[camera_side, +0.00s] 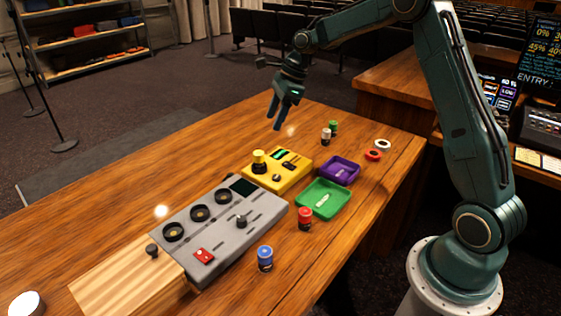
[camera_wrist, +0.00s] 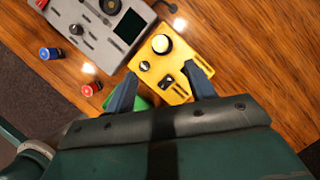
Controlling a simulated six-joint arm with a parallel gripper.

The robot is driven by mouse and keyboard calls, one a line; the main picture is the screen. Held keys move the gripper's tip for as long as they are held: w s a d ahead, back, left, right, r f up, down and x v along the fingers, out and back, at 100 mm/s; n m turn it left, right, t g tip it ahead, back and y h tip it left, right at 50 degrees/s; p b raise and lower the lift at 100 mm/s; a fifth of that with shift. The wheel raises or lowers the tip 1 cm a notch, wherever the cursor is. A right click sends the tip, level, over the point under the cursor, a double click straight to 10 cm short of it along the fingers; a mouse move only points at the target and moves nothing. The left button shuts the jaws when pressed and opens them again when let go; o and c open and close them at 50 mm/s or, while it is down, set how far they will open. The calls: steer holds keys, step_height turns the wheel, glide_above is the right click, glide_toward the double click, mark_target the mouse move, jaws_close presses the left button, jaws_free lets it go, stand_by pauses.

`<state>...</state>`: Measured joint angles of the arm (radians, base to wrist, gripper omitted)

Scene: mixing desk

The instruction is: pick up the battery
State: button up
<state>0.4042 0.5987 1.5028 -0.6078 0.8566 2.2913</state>
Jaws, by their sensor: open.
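Several small upright cylinders on the wooden desk look like batteries; I cannot tell which one the task names. A blue one (camera_side: 265,258) and a red one (camera_side: 305,218) stand near the front edge. The wrist view also shows the blue one (camera_wrist: 49,54) and the red one (camera_wrist: 90,89). My gripper (camera_side: 274,117) is open and empty, high above the desk behind the yellow box. In the wrist view its fingers (camera_wrist: 161,70) are spread over the yellow box (camera_wrist: 165,65).
A grey mixer panel (camera_side: 215,260) with dials and a red switch lies left of the yellow box (camera_side: 290,180). A green tray (camera_side: 310,208) and a purple tray (camera_side: 348,181) are right of it. Red (camera_side: 373,155) and white (camera_side: 382,145) rings lie farther right. The desk's back left is clear.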

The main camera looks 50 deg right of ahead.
mark_target(260, 152)
steer(key=shift+x, duration=4.35)
steer(key=shift+x, duration=2.6)
steer(key=shift+r, duration=0.1)
jaws_close()
steer(key=shift+r, duration=0.1)
steer(key=shift+r, duration=4.95)
